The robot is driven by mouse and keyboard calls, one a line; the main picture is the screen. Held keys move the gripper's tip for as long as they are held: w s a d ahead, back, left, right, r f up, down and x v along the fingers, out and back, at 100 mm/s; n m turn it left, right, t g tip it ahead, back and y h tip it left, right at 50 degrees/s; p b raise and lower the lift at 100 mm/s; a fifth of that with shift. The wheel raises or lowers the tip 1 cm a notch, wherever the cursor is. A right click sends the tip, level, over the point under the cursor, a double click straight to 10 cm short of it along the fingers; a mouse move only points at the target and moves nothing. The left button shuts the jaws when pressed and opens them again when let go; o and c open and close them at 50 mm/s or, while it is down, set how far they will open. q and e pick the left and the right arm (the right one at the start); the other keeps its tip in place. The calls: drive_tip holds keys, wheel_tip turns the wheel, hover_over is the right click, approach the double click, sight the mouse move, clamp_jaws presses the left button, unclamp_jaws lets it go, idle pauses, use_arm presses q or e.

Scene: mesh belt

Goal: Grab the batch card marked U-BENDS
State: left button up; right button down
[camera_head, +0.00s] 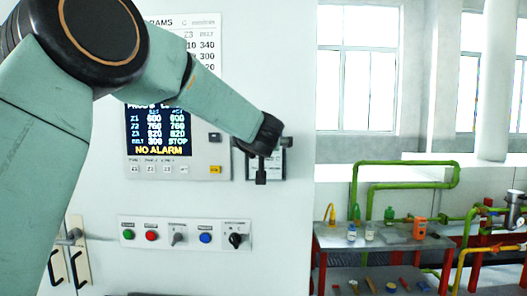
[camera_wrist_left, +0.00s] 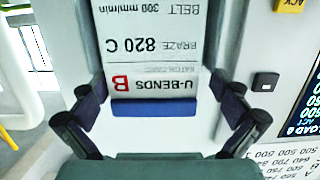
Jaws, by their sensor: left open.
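The batch card (camera_wrist_left: 150,55) marked U-BENDS fills the upper middle of the left wrist view, with its print upside down. It reads U-BENDS, a red B, BRAZE 820 C and BELT 300 mm/min, and a blue strip (camera_wrist_left: 165,108) runs along its near end. My left gripper (camera_wrist_left: 163,98) is open, with one finger at each side of the card's near end; I cannot tell whether they touch it. In the head view my left gripper (camera_head: 262,165) is in front of a small dark-framed holder (camera_head: 280,165) on the panel, hiding much of it. My right gripper is not in view.
A control screen (camera_head: 158,132) with a yellow button is left of the holder. A row of buttons and knobs (camera_head: 185,234) is below on the white cabinet. At the right stands a bench (camera_head: 380,240) with bottles and an orange device, near green pipes.

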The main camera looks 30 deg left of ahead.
use_arm(q)
drive_tip(key=shift+c, duration=0.5)
drive_tip(key=shift+d+r, duration=0.15)
drive_tip(key=shift+d, duration=0.6)
drive_tip(key=c, duration=0.5)
drive_tip(key=shift+s+a, duration=0.1)
drive_tip(key=shift+a, duration=0.4)
drive_tip(key=c, duration=0.5)
